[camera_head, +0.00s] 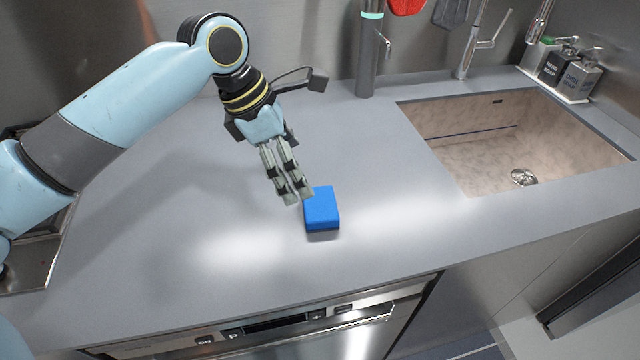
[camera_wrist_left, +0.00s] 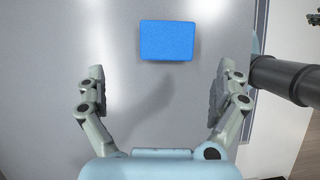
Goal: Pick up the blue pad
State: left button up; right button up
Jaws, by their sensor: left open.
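The blue pad (camera_head: 322,211) lies flat on the grey counter, near its front edge, in the middle of the head view. In the left wrist view the blue pad (camera_wrist_left: 167,40) is whole and unobstructed, ahead of the fingertips and between their lines. My left gripper (camera_head: 292,197) is above the counter, just left of and behind the pad in the head view. In the left wrist view its two fingers (camera_wrist_left: 156,92) are spread wide with nothing between them.
The sink (camera_head: 520,140) is at the right, with a tap (camera_head: 478,45) and a dark cylindrical dispenser (camera_head: 369,50) behind. Soap bottles (camera_head: 570,70) stand in the far right corner. A dishwasher front (camera_head: 290,325) is below the counter edge. The counter around the pad is clear.

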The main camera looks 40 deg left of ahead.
aim_at(319, 203)
pick_arm(q)
jog(key=f, duration=0.1)
jog(key=d+f, duration=0.1)
jog(key=f, duration=0.1)
jog(key=d+f, duration=0.1)
jog(key=shift+w+d+f, duration=0.15)
jog(key=shift+w, duration=0.1)
jog(key=shift+w+f, duration=0.15)
jog(key=shift+f, duration=0.1)
jog(key=x, duration=0.4)
jog(key=shift+d+f, duration=0.25)
jog(key=shift+w+f, duration=0.15)
jog(key=shift+c, duration=0.8)
jog(key=c, duration=0.5)
jog(key=shift+c, duration=0.7)
pick_arm(e)
jog(key=s+d, duration=0.1)
jog(key=s, duration=0.1)
jog(key=s+d, duration=0.1)
jog(key=shift+s+d+f, duration=0.25)
jog(key=shift+s+d, duration=0.05)
jog(key=shift+d, duration=0.05)
